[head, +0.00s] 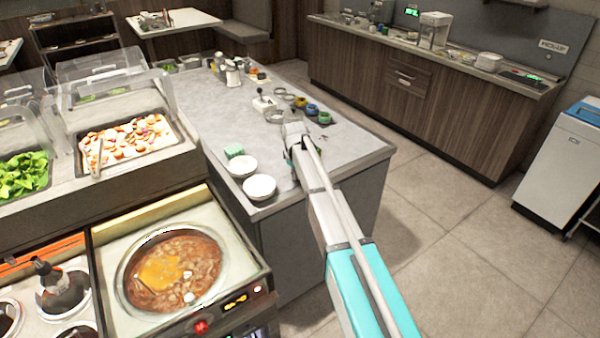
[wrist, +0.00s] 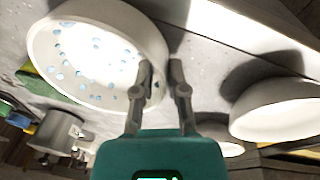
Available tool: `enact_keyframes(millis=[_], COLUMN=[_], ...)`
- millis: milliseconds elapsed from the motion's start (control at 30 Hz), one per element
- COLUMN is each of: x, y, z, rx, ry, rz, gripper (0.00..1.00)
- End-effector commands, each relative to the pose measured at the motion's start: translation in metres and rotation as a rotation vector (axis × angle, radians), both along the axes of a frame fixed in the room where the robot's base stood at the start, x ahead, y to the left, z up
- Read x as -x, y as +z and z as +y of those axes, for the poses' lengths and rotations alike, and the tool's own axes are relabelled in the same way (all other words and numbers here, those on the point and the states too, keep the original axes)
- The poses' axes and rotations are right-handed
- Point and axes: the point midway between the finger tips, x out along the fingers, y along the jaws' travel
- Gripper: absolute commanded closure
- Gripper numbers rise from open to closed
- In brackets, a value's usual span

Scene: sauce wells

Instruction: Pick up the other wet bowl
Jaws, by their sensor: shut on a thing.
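A white bowl (wrist: 95,45) with blue drops scattered over its inside fills the upper left of the wrist view. My gripper (wrist: 161,72) is shut on this wet bowl's rim, one finger inside the wall and one outside. In the head view my gripper (head: 292,160) is over the right part of the grey island counter; the held bowl is not clear there, mostly hidden by my arm. Two other white bowls, the rear one (head: 242,166) and the front one (head: 259,187), stand on the counter to its left. I cannot see drops on them.
A green sponge-like block (head: 234,151) lies behind the rear bowl. A soup well (head: 172,268) and a salad bar are at left. Open floor lies at right.

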Motion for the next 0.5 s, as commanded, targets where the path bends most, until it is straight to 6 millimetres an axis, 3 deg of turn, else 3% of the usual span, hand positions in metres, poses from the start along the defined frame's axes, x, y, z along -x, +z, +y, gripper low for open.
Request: enact_keyframes(millis=[500], x=[0.000], y=[0.031], z=[0.000], rx=[0.000], ry=[0.000], rz=[0.000], gripper=[1.00])
